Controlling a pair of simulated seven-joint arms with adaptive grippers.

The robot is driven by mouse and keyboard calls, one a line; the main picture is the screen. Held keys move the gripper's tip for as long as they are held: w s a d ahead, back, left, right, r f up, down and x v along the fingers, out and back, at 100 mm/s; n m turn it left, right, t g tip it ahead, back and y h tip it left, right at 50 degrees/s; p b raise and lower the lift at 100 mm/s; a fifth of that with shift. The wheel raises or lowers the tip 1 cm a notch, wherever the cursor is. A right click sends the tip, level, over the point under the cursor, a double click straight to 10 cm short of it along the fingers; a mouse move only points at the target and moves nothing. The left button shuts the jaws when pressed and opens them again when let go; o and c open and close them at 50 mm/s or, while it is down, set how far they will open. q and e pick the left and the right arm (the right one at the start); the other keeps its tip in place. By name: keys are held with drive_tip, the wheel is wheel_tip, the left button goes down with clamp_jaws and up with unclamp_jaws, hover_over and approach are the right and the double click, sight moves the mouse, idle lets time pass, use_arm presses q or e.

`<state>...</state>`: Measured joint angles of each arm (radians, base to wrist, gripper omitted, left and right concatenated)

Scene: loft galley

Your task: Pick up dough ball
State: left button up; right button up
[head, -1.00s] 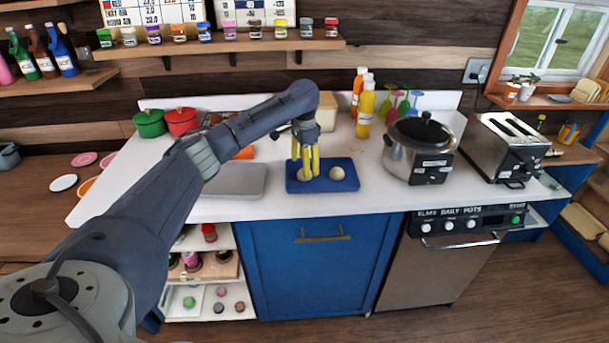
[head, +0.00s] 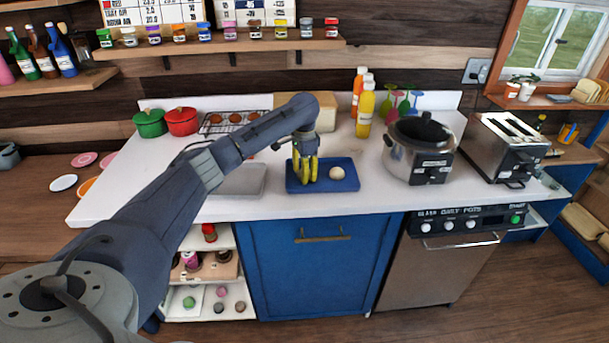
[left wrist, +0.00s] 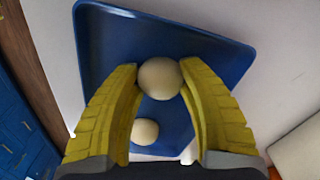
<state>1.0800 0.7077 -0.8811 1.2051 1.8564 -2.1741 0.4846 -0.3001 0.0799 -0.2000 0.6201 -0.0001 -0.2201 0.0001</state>
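A blue tray (head: 349,185) lies on the white counter. It also shows in the left wrist view (left wrist: 104,38). My left gripper (head: 306,180) points down over the tray's left part. In the left wrist view its yellow fingertips (left wrist: 158,80) press on both sides of a pale dough ball (left wrist: 160,79). That ball is hidden behind the fingers in the head view. I cannot tell if it is clear of the tray. A second pale dough ball (head: 337,173) rests on the tray to the right; the left wrist view shows it between the fingers' lower parts (left wrist: 145,131). My right gripper is out of view.
A grey flat board (head: 241,181) lies left of the tray. A silver pot (head: 405,155) and a toaster (head: 500,145) stand to the right. Bottles (head: 366,112) and a beige box (head: 318,108) stand behind. Red and green pots (head: 181,121) stand at the back left.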

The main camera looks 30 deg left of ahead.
use_arm(q)
drive_tip(key=c, duration=0.5)
drive_tip(key=shift+o, duration=0.2)
drive_tip(key=shift+r, duration=0.15)
